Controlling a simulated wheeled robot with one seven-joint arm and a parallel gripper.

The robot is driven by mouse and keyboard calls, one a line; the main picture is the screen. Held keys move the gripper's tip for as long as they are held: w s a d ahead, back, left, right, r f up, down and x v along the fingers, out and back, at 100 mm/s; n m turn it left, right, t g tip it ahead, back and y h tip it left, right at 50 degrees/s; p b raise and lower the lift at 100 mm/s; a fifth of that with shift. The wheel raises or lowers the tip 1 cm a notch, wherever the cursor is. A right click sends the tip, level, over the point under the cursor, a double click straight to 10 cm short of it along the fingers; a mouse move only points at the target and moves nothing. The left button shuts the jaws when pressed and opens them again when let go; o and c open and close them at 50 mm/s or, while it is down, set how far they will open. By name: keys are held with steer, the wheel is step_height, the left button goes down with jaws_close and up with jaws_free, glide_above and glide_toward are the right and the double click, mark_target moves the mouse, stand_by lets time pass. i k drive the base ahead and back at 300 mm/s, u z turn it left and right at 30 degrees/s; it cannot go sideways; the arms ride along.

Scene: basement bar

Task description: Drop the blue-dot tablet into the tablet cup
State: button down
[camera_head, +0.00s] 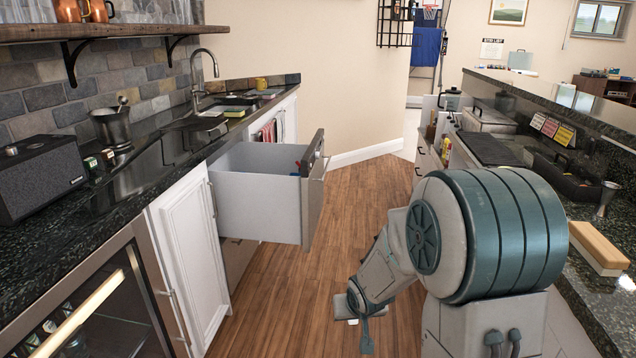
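My gripper (357,318) is low over the wooden floor, at the end of my arm and partly hidden by it. A small pale patch shows at its tip, but I cannot tell if it is a held thing or whether the fingers are open or shut. An open drawer (255,208) with light grey walls juts out from the left counter, to the left of and beyond my gripper. A small blue and red item (298,173) shows inside it near the front. I cannot make out the blue-dot tablet or the tablet cup.
The left dark counter (150,172) holds a speaker (40,177), a metal mortar (113,126) and a sink with a tap (203,70). The right counter holds a wooden block (598,246) and a jigger (606,200). The floor (345,213) between them is clear.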

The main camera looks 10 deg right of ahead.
mark_target(297, 183)
steer(key=u, duration=0.2)
steer(key=i, duration=1.7)
steer(key=u, duration=0.4)
